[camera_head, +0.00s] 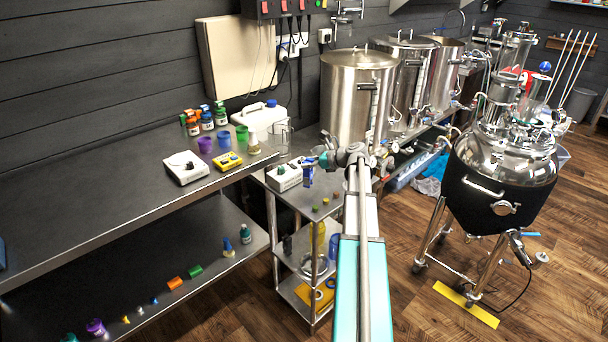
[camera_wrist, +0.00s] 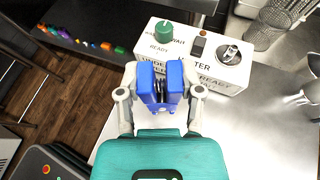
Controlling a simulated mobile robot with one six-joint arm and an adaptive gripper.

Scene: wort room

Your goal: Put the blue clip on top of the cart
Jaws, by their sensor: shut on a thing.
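My gripper (camera_wrist: 160,95) is shut on the blue clip (camera_wrist: 158,82), which sits upright between the two grey fingers in the wrist view. In the head view the blue clip (camera_head: 308,177) shows at the end of my gripper (camera_head: 320,163), over the top of the steel cart (camera_head: 302,200). The cart's bare metal top (camera_wrist: 262,135) fills the right side of the wrist view. I cannot tell whether the clip touches the top or hangs just above it.
A white control box (camera_head: 284,178) with a green knob (camera_wrist: 169,32) stands on the cart just beyond the clip. A steel bench (camera_head: 110,200) stands at left, and a large kettle (camera_head: 355,105) stands behind.

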